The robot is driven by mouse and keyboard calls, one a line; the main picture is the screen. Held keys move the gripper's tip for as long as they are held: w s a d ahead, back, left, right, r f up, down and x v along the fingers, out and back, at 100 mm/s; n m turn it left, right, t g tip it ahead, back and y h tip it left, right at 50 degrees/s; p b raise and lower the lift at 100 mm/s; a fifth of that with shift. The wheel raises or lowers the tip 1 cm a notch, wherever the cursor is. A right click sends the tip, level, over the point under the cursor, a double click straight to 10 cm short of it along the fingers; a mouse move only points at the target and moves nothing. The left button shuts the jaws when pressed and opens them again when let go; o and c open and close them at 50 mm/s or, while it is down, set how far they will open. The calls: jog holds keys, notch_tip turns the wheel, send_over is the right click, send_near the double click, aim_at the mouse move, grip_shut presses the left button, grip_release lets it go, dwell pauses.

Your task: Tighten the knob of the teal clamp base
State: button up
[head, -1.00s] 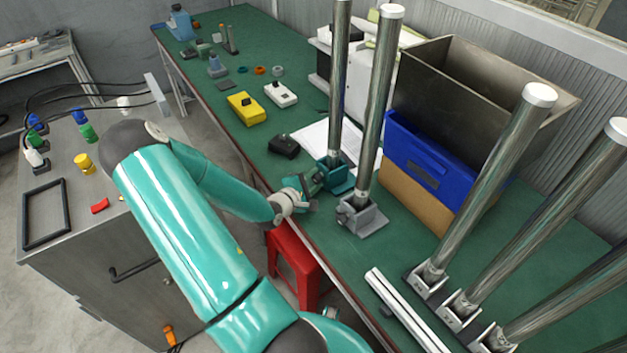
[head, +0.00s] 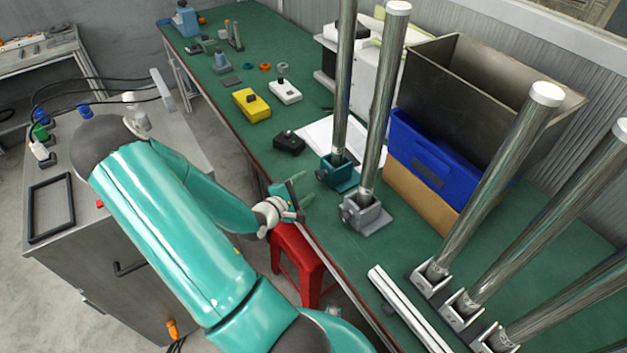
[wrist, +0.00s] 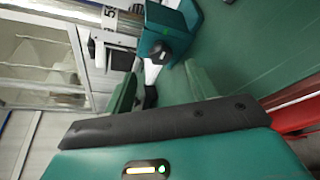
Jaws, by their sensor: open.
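The teal clamp base (head: 343,174) stands on the green bench with a steel post upright in it. Its dark knob (head: 321,175) faces left, towards my gripper. My gripper (head: 304,188) is open and empty over the bench's front edge, apart from the knob, with a gap between. In the wrist view the teal base (wrist: 186,22) is at the top, and the dark round knob (wrist: 162,52) shows beyond my two green fingers, roughly between them and clear of both.
A grey clamp base (head: 366,216) with its own post stands close to the right of the teal one. A black box (head: 289,143) lies to the left. A blue bin (head: 432,157) is behind. A red stool (head: 302,262) stands below the bench edge.

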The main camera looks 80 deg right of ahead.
jog(key=v, duration=0.6)
jog(key=shift+w+a, duration=0.15)
jog(key=shift+a, duration=0.2)
jog(key=shift+r, duration=0.1)
jog(key=w+a+r+m+t+y, duration=0.25)
jog(key=w+a+r+y, duration=0.2)
jog(key=a+r, duration=0.4)
jog(key=w+a+r+m+t+y, duration=0.1)
jog(key=w+a+r+m+y, duration=0.4)
jog(key=a, duration=0.7)
jog(key=w+a+r+n+t+y, duration=0.1)
jog(key=a+r+n+t+y, duration=0.1)
jog(key=a+r+t, duration=0.2)
jog(key=w+a+r+n+t+y, duration=0.1)
jog(key=a+r+n+t+y, duration=0.2)
jog(key=a+r, duration=0.7)
jog(key=a+t, duration=0.1)
jog(key=a, duration=0.5)
jog(key=shift+w+r+n, duration=0.2)
jog(key=shift+r+n, duration=0.1)
jog(key=shift+n, duration=0.05)
